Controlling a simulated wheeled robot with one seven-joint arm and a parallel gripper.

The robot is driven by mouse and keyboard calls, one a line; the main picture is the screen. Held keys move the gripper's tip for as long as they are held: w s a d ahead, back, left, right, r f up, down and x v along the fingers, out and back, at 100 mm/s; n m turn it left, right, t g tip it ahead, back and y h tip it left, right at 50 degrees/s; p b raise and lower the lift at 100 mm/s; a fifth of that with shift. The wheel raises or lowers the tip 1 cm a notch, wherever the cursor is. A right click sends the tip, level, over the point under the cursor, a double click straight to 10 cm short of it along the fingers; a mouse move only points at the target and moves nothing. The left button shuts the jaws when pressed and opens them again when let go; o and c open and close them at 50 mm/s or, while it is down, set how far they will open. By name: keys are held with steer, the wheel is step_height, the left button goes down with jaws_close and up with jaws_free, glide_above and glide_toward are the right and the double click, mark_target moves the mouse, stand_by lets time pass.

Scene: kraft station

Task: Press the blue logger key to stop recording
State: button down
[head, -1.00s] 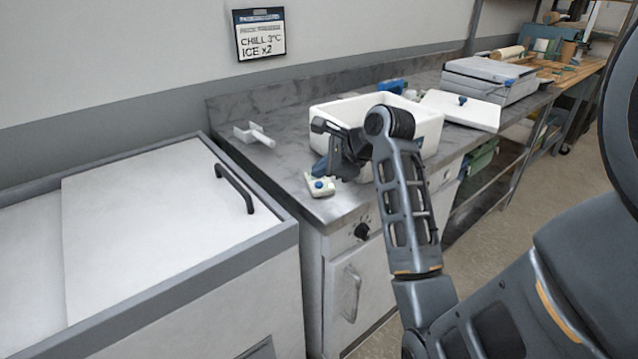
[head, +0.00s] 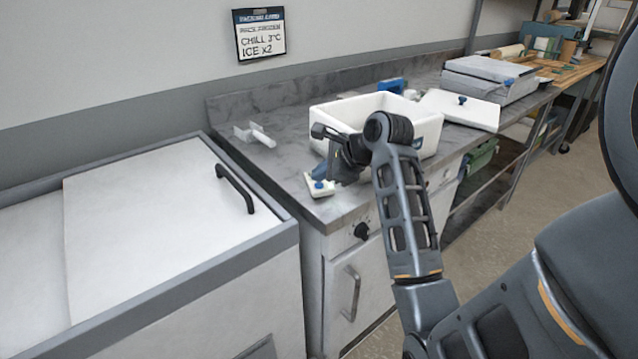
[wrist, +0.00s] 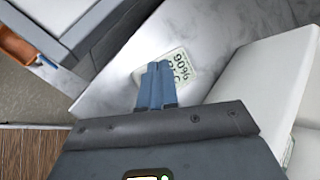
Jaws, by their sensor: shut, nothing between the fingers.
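The logger is a small cream box (head: 321,191) near the front left corner of the grey counter. Its blue key (head: 318,184) shows on top in the head view. My gripper (head: 319,173) is shut and empty, its blue fingers pointing down just above the key; I cannot tell whether they touch it. In the wrist view, the shut fingers (wrist: 156,74) lie over part of the logger (wrist: 185,66), hiding the key.
A white open box (head: 431,131) stands right behind my gripper. A white bracket-like item (head: 255,134) lies to the left on the counter (head: 290,160). A white lid with a blue knob (head: 462,100) lies further right. A chest freezer (head: 150,225) stands at left.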

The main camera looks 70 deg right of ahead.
mark_target(322, 188)
steer(key=shift+f, duration=0.45)
stand_by(0.4)
steer(key=shift+r+p, duration=0.1)
steer(key=shift+p, duration=0.2)
steer(key=shift+r+p, duration=0.8)
steer(key=shift+p, duration=0.4)
step_height(322, 188, up, 3)
steer(key=p, duration=0.3)
steer(key=shift+f, duration=0.15)
step_height(322, 188, up, 2)
steer(key=shift+r, duration=0.15)
stand_by(0.4)
